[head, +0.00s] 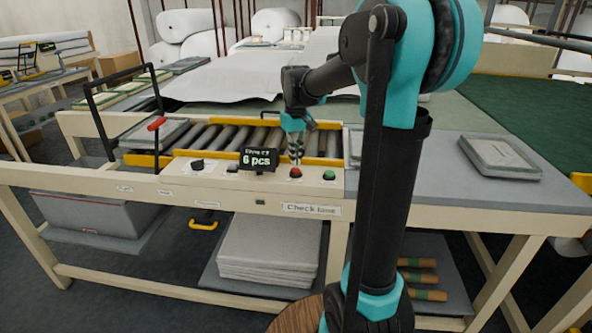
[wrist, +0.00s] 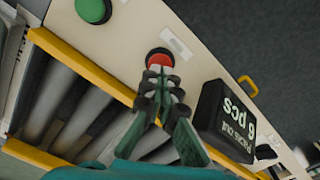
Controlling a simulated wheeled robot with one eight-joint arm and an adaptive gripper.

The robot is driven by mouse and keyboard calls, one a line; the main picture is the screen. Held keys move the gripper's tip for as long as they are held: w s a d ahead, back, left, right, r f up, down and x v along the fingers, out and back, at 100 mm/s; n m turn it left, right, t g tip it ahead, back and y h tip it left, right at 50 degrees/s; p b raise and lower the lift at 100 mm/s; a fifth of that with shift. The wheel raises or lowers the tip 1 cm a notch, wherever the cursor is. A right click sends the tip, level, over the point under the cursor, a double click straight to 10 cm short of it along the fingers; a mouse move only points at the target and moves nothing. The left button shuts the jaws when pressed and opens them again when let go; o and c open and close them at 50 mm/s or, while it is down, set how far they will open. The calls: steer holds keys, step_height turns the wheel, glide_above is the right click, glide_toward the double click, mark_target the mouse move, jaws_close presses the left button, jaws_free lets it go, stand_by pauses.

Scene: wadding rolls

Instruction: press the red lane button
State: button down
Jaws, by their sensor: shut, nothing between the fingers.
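The red lane button (head: 296,174) is a round red cap on the cream front panel, between the black display and the green button. My gripper (head: 295,160) is above it, pointing down, with its fingers shut and empty. In the wrist view the red button (wrist: 160,57) shows just beyond the fingertips (wrist: 158,73), which overlap its near edge. I cannot tell whether the fingertips touch the cap.
The green button (head: 329,176) is right of the red one. The black "6 pcs" display (head: 259,160) stands close on the left, with a black knob (head: 197,165) farther left. The roller conveyor (head: 222,138) with yellow rails lies behind the panel.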

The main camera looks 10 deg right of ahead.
mark_target(296, 169)
step_height(296, 169, up, 6)
steer(key=shift+f, duration=0.1)
stand_by(0.5)
